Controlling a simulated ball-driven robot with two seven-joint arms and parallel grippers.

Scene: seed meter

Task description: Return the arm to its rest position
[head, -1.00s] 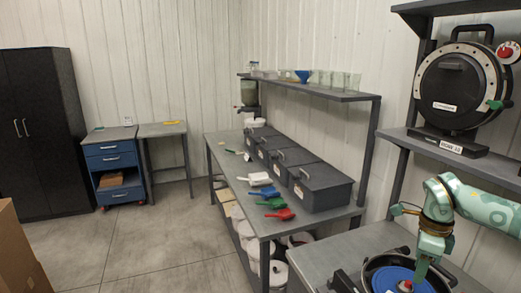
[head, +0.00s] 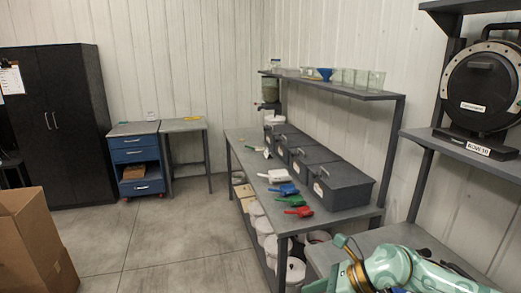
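My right arm (head: 410,270) comes in at the lower right of the head view, low over the near grey bench (head: 375,240). Its links are pale green with a dark and yellow joint. The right gripper's fingertips cannot be made out at the bottom edge, so its opening is unclear. My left gripper is not in the picture. A round black seed meter (head: 478,92) stands on the upper right shelf, partly cut off by the frame edge.
A long bench (head: 240,145) bears several dark lidded bins (head: 340,185) and coloured scoops (head: 293,200). Glass jars stand on the shelf (head: 335,88) above. White buckets (head: 290,270) are below. A cardboard box (head: 35,240) is at lower left; open floor (head: 160,245) lies between.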

